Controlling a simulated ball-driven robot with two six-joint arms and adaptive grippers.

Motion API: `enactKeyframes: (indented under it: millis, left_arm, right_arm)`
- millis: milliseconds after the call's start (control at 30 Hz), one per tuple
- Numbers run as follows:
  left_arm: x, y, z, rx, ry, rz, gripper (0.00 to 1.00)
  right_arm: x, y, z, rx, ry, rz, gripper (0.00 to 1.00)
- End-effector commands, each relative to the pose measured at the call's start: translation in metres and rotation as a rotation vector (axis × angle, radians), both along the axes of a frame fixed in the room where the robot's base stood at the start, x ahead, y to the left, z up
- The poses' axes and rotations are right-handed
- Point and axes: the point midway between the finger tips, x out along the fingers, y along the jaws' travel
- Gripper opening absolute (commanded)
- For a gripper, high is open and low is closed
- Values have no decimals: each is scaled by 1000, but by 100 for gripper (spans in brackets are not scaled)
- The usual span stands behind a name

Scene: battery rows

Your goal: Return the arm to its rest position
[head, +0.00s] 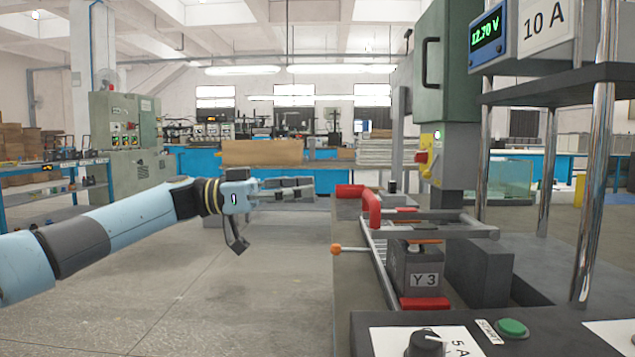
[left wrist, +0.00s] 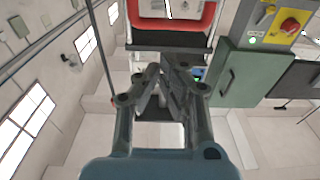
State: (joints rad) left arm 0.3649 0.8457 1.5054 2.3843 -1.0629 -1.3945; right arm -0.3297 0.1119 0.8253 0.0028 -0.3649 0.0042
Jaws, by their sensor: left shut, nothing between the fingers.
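My left arm reaches in from the left in the head view, light blue with dark grey joints. Its gripper (head: 308,189) is held out in the air over the open floor, to the left of the grey bench (head: 348,240). In the left wrist view the left gripper (left wrist: 168,72) has its fingers together with nothing between them. It is apart from the red-handled clamp fixture (head: 374,208) on the bench. My right gripper is in neither view.
The bench carries a grey block marked Y 3 (head: 424,280), a green button (head: 512,327) and a dial (head: 425,343). A green cabinet (head: 443,65) and metal posts (head: 597,150) rise above it. The floor (head: 200,290) around the left arm is clear.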

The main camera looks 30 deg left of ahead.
Motion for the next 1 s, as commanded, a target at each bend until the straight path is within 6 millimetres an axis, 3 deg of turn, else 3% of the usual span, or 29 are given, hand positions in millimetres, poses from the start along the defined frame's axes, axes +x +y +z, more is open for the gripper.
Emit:
enactKeyframes:
  millis: [667,767,833,1000]
  left_arm:
    - [-4,1,-5,-4,14,-1,0]
    - [-15,-12,-31,-61,79,-4,0]
    - [-22,-17,-71,-76,155,20,0]
    - [-52,-24,-207,7,424,149,0]
  right_arm:
    - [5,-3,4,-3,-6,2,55]
    - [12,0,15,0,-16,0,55]
    - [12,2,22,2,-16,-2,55]
    - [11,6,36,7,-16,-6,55]
